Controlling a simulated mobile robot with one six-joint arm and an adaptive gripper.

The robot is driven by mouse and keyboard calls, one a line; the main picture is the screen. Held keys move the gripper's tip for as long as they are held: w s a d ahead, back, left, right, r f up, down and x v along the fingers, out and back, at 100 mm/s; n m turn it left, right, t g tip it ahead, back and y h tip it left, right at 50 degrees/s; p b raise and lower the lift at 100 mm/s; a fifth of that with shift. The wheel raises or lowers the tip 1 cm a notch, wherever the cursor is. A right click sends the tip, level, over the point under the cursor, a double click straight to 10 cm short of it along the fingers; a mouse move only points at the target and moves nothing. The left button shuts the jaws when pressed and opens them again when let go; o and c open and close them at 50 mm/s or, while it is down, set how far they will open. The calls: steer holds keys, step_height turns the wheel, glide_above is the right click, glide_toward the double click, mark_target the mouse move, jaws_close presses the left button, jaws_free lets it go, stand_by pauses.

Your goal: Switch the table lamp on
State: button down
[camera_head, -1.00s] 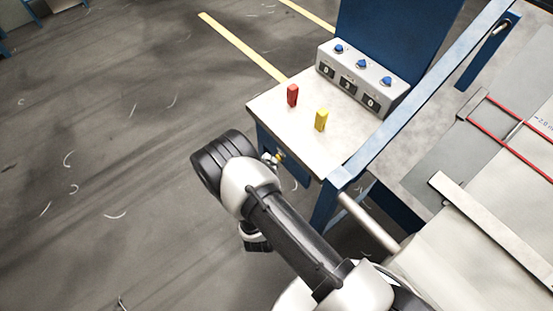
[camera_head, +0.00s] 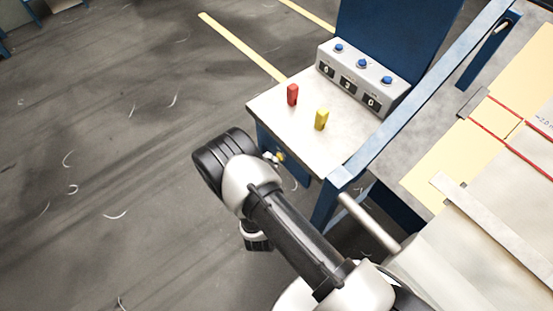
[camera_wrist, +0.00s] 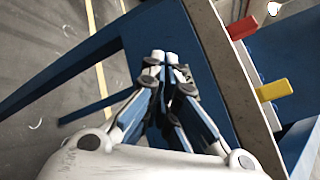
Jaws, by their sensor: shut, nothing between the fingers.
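My gripper (camera_wrist: 166,56) is shut and empty, its fingertips close to the blue side panel (camera_wrist: 208,75) of the small stand. In the head view, a small yellow part (camera_head: 281,157) shows on that panel right by my gripper tips (camera_head: 271,158). It may be a switch; I cannot tell whether the tips touch it, and in the wrist view it is hidden. No lamp body is visible. The flat table panel (camera_head: 425,172) at the right now glows warm pale yellow, as if lit.
On the stand's pale top (camera_head: 275,107) are a red block (camera_head: 292,95), a yellow block (camera_head: 321,119) and a grey box (camera_head: 350,78) with blue knobs and number displays. A blue rail (camera_head: 415,95) runs along the right. The floor at left is clear.

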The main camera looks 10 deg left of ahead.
steer(key=s+a, duration=0.4)
steer(key=shift+s+b, duration=0.3)
steer(key=shift+b, duration=0.05)
stand_by(0.7)
